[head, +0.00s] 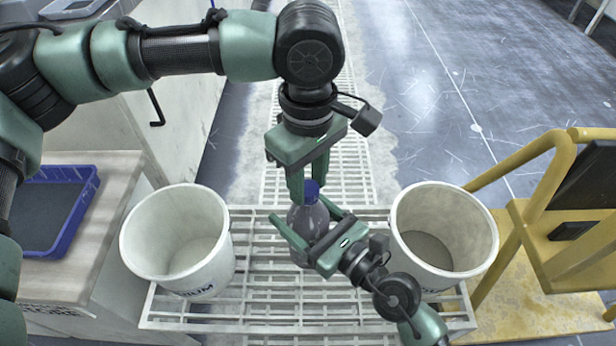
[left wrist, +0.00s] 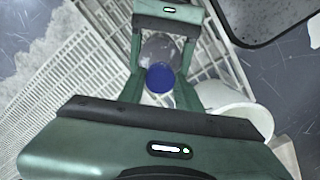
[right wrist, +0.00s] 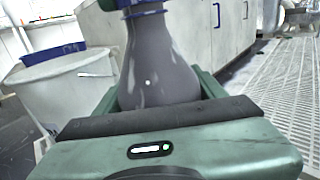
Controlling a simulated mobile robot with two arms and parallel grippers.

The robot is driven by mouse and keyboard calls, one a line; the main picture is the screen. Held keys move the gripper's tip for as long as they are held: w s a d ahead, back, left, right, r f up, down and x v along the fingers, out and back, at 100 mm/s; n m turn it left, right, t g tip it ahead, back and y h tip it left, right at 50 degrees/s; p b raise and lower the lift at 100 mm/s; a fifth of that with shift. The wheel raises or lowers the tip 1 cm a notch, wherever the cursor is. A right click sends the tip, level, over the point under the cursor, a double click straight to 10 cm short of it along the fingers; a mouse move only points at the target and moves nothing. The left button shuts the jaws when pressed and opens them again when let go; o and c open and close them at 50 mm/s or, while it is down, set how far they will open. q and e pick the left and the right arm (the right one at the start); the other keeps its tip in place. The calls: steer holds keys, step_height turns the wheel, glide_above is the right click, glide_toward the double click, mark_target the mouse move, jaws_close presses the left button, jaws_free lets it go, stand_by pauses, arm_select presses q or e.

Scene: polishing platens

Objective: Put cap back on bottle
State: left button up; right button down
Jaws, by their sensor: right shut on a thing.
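My right gripper (head: 307,232) is shut on the bottle's body from the front right. The bottle fills the middle of the right wrist view (right wrist: 158,65), with a blue ring at its neck. My left gripper (head: 308,188) points down from above, its fingers on either side of the cap. In the left wrist view the cap (left wrist: 159,78) lies between the left fingertips, which look slightly apart from it. Whether the cap is seated on the neck is hard to tell.
White buckets stand left (head: 180,240) and right (head: 443,235) of the bottle on the slatted rack (head: 270,300). A blue tray (head: 77,228) lies on the left bench. A yellow frame (head: 545,190) stands at the right.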

arm_select(q)
jaws_close()
steer(key=m, duration=1.1)
steer(key=shift+m, duration=0.4)
steer(key=m, duration=1.6)
steer(key=shift+m, duration=0.3)
steer(key=m, duration=1)
steer(key=shift+m, duration=0.3)
steer(key=m, duration=0.5)
steer(key=shift+f, duration=0.1)
steer(key=o, duration=0.9)
jaws_free()
steer(key=shift+c, duration=0.2)
